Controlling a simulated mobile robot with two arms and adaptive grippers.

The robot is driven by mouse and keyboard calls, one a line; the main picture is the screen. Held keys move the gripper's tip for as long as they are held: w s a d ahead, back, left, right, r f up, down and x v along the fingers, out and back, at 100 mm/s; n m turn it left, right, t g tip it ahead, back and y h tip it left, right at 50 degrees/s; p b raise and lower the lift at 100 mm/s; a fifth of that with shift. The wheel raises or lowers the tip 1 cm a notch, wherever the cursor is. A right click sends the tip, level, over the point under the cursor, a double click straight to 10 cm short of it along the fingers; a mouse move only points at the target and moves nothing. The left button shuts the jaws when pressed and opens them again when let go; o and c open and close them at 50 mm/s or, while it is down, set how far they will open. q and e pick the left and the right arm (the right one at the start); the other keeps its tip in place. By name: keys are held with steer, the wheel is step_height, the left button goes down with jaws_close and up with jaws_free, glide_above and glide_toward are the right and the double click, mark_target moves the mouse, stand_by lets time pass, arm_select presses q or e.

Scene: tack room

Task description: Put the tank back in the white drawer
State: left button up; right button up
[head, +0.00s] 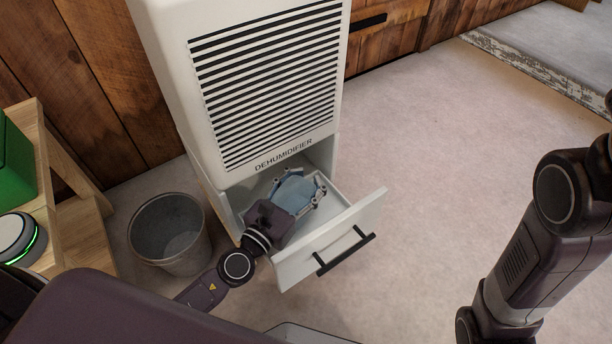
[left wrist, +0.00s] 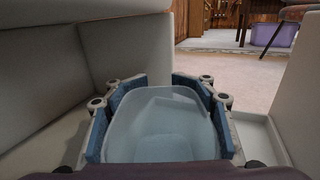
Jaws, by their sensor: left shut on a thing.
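The tank (head: 296,190) is a pale blue, translucent container, partly covered by my gripper in the head view. It also shows in the left wrist view (left wrist: 160,130), between the blue-padded fingers. My left gripper (head: 302,186) is shut on the tank and holds it inside the open white drawer (head: 345,238) of the dehumidifier, toward its rear left. I cannot tell whether the tank touches the drawer floor. The drawer is pulled out, with a black handle on its front. My right arm is at the right of the head view, but its gripper is out of frame.
The white dehumidifier (head: 265,85) stands above the drawer. A grey metal bucket (head: 168,235) is close to the drawer's left side. A wooden stand (head: 62,205) is farther left. The floor (head: 450,150) to the right is clear.

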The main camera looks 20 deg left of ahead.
arm_select(q)
steer(key=shift+f, duration=0.15)
steer(key=o, duration=1.8)
steer(key=shift+s+a, duration=0.15)
steer(key=shift+s, duration=0.2)
steer(key=v, duration=1.1)
steer(key=shift+s+r, duration=0.15)
steer(key=shift+r, duration=0.1)
